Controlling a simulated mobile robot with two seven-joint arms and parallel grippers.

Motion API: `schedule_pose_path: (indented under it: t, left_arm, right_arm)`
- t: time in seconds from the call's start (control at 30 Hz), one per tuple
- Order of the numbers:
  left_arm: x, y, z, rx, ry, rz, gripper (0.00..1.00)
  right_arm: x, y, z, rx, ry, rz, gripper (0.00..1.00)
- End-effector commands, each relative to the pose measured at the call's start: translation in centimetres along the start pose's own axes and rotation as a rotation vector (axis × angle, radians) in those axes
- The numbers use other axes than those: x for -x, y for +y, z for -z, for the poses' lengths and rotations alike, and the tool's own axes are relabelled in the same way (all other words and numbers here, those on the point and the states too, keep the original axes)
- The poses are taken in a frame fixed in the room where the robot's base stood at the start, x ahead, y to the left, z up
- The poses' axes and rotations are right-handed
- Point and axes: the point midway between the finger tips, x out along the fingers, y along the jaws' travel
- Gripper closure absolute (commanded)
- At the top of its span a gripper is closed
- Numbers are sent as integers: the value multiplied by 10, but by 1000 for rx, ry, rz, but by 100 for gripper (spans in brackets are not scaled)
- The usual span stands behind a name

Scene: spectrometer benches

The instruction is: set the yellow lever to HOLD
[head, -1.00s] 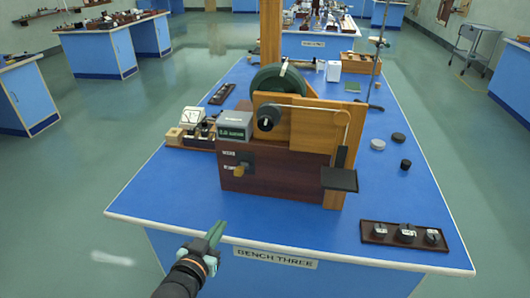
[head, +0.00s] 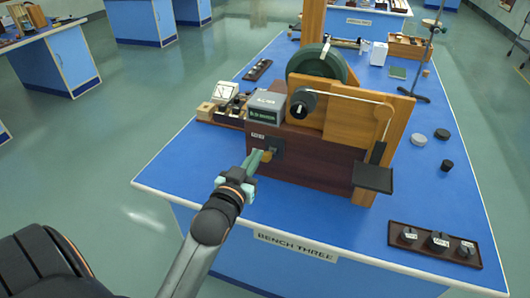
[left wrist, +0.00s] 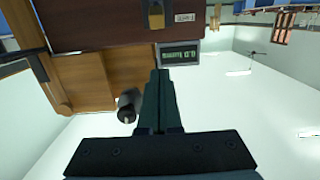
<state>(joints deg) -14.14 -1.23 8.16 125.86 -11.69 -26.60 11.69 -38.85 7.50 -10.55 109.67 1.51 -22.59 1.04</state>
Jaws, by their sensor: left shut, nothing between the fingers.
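The yellow lever (head: 267,156) sits on a dark plate (head: 277,147) on the front of the dark red-brown wooden box (head: 315,160) on the bench. My left gripper (head: 259,157) is shut and empty, with its tips close in front of the lever in the head view, partly covering the lever's surroundings. The wrist view shows the lever (left wrist: 156,14) from close by, beyond the shut fingertips (left wrist: 160,73); a gap shows between them there. A small white label (head: 258,136) shows beside the plate; its text is too small to read. My right gripper is not in view.
A grey display box (head: 267,108) stands on the wooden box, with a black knob (head: 302,103) to its right. A black shelf (head: 373,177) juts out at right. A tray of weights (head: 434,243) lies at front right. The blue bench top (head: 195,165) is clear at left.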

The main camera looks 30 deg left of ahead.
Motion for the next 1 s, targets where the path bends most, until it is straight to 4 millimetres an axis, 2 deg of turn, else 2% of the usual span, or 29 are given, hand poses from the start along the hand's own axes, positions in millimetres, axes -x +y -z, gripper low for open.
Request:
schedule_pose_path:
  t: [0.47, 0.53, 0.7, 1.0]
  left_arm:
    - [-88, 0, 2, -1, 2, 1, 100]
    - [-84, 0, -12, 0, -7, 1, 100]
    - [-76, 0, -30, 1, -4, 1, 100]
    - [-73, 0, -38, 0, 0, 0, 100]
  right_arm:
    - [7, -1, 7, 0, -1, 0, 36]
    - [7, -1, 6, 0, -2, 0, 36]
    - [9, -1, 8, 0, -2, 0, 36]
    - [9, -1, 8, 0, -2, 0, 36]
